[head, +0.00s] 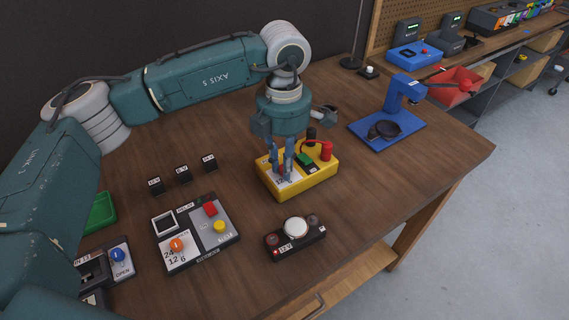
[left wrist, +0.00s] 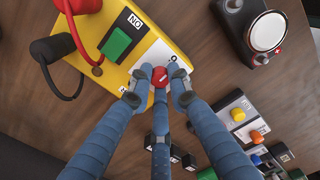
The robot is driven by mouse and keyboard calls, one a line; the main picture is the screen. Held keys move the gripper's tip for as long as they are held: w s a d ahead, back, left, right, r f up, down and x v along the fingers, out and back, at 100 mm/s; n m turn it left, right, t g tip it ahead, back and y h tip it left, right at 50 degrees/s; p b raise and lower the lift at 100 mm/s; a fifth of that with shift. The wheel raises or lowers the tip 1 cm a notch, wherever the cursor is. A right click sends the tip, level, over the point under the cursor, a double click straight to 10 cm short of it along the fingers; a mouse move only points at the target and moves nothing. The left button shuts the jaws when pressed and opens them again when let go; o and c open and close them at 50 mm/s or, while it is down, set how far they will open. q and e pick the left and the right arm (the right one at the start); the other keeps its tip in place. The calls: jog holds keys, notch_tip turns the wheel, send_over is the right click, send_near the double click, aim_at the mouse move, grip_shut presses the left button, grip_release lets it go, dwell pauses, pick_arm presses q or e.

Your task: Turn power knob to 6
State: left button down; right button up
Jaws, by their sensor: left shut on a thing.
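A yellow control box (head: 321,181) stands on the wooden table, with a green button (left wrist: 116,43), a white label plate and a red knob (left wrist: 160,76) with a pale mark. My left gripper (head: 283,172) comes down from above with its blue fingers closed around the red knob; the fingers hide part of the knob and its labels. A grey relay box (head: 222,237) to the left in the head view has an orange knob (head: 177,245) beside the numbers 24, 12 and 6. That knob is apart from my gripper. My right gripper is out of view.
A black box with a round white button (head: 296,228) stands in front of the yellow box. Several small black blocks (head: 184,174) lie to the left. Red and black leads rise from the yellow box. A blue stand (head: 398,115) is at the right.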

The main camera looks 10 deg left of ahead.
aim_at(282, 167)
pick_arm(q)
jog(key=shift+a+r, duration=0.1)
jog(key=shift+r, duration=0.05)
jog(key=c, duration=1.6)
grip_release()
jog(key=shift+a, duration=0.1)
notch_tip(282, 167, up, 12)
jog(key=shift+s, duration=0.1)
